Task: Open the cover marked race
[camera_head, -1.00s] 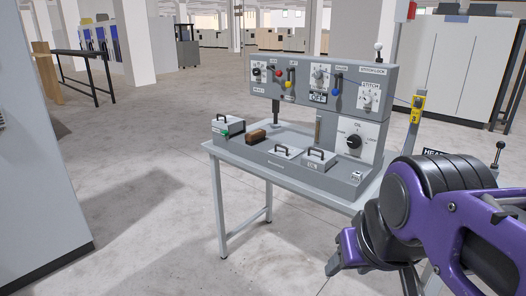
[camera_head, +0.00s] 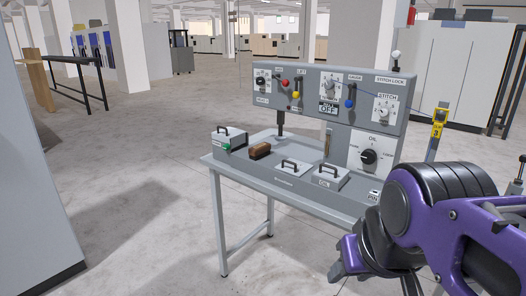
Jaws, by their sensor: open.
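My gripper (camera_head: 342,272) is at the lower right, in front of the table and well apart from the covers. Its jaws are open and seem empty, partly hidden by my purple arm.
A grey cabinet (camera_head: 35,190) fills the left edge. The floor (camera_head: 150,215) between it and the table is clear.

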